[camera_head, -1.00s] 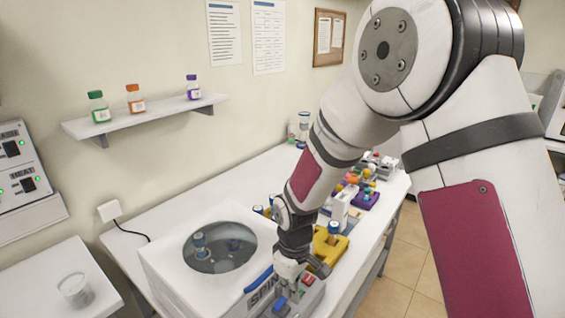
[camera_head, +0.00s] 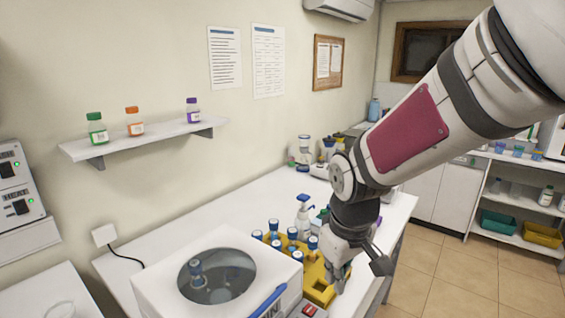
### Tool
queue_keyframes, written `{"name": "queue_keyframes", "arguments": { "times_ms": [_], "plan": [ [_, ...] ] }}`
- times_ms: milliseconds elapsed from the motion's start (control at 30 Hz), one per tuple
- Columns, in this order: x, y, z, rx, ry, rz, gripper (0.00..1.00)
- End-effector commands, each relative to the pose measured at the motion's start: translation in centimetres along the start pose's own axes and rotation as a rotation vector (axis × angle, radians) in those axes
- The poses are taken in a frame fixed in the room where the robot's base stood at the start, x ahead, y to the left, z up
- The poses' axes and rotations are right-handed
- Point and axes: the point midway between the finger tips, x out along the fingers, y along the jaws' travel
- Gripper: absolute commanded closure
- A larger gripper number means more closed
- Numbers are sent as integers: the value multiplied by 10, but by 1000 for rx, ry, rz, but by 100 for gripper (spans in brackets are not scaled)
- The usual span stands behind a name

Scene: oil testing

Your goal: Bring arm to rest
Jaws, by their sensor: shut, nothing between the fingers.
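My arm reaches in from the upper right, its white and maroon links bent toward the bench. My gripper (camera_head: 338,284) points down over the right edge of the yellow rack (camera_head: 318,291) on the white bench (camera_head: 250,205). Its fingers are shut with nothing between them. I cannot tell whether the fingertips touch the rack. The white centrifuge (camera_head: 165,281) stands left of the gripper, with a blue-capped vial (camera_head: 196,272) seen through its round window. Several blue-capped vials (camera_head: 292,236) stand in or behind the yellow rack.
A wall shelf (camera_head: 145,138) holds three capped bottles at left. The tiled floor (camera_head: 450,275) right of the bench is clear. A shelving unit (camera_head: 520,205) with bins stands at far right.

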Motion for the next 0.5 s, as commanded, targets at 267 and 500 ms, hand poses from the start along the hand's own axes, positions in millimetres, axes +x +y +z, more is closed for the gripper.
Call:
{"name": "queue_keyframes", "arguments": {
  "times_ms": [267, 500],
  "plan": [
    [-62, 19, 41, 188, 93, 47, 100],
    [-100, 22, 83, 342, 173, 74, 100]
  ]
}}
